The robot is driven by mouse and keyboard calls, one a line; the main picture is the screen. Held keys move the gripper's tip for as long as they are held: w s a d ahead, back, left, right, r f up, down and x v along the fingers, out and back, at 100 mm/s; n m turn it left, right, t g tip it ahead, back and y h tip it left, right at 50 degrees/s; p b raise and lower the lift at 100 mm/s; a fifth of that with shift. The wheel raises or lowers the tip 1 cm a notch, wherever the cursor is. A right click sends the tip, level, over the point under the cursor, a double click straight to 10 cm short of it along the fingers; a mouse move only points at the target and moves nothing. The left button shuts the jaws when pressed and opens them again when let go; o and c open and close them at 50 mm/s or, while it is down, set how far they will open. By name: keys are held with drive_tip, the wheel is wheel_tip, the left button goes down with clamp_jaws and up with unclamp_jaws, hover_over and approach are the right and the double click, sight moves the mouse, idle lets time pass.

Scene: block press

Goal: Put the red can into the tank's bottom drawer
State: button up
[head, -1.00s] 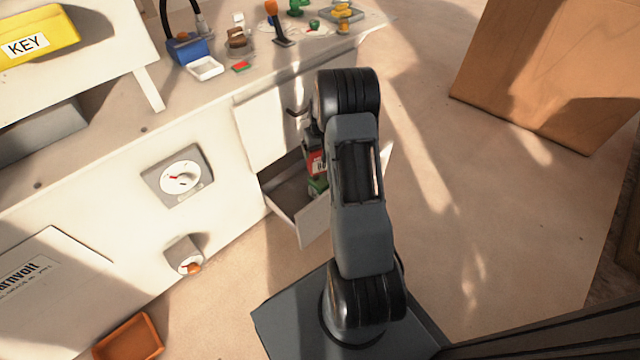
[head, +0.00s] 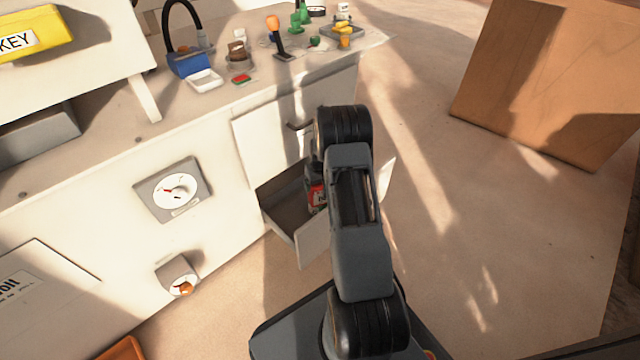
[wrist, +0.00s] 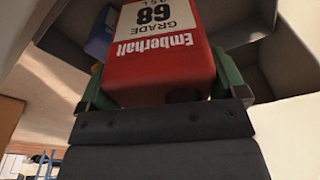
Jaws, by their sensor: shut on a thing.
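The red can (wrist: 160,65) fills the upper middle of the wrist view, with a white label reading "Emberhall" and "GRADE 68". My gripper (wrist: 165,90) is shut on it, with a green finger on each side. In the head view a small part of the red can (head: 317,196) shows left of my arm, at the open bottom drawer (head: 283,222). My arm hides most of the can and the drawer's right part. I cannot tell whether the can touches the drawer floor.
A closed cabinet front (head: 268,140) with a dark handle is above the drawer. The worktop (head: 120,150) holds a blue box (head: 190,62) and several small items. A dial (head: 174,190) and a knob (head: 180,285) are left of the drawer. A large brown box (head: 545,75) stands at the right.

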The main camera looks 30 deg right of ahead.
drive_tip(key=shift+f+b, duration=0.35)
drive_tip(key=shift+f, duration=0.1)
drive_tip(key=shift+f, duration=0.1)
